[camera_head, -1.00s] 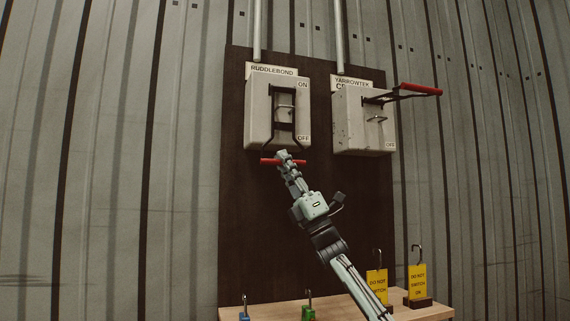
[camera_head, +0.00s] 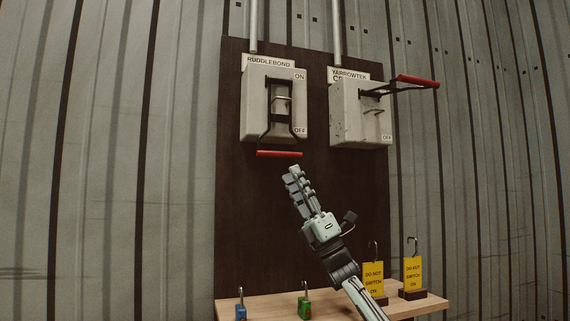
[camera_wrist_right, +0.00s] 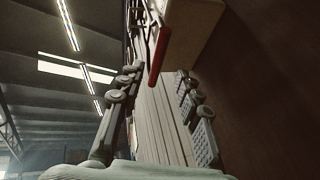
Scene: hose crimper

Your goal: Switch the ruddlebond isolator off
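The ruddlebond isolator (camera_head: 257,100) is a pale grey box on a dark brown board, with ON at its upper right and OFF at its lower right. Its black lever hangs down, and its red handle (camera_head: 279,154) lies level just below the box, at the OFF end. The red handle also shows in the wrist view (camera_wrist_right: 158,55). My right gripper (camera_head: 292,172) is just below the handle and apart from it. In the wrist view its two fingers (camera_wrist_right: 160,90) are spread with nothing held between them. My left gripper is not in view.
The Yarrowtek isolator (camera_head: 350,115) is to the right, its red handle (camera_head: 418,82) sticking outward. A wooden shelf (camera_head: 270,308) below holds a blue padlock (camera_head: 241,312), a green padlock (camera_head: 305,308) and two yellow tags (camera_head: 373,277) (camera_head: 413,273). The board left of my arm is clear.

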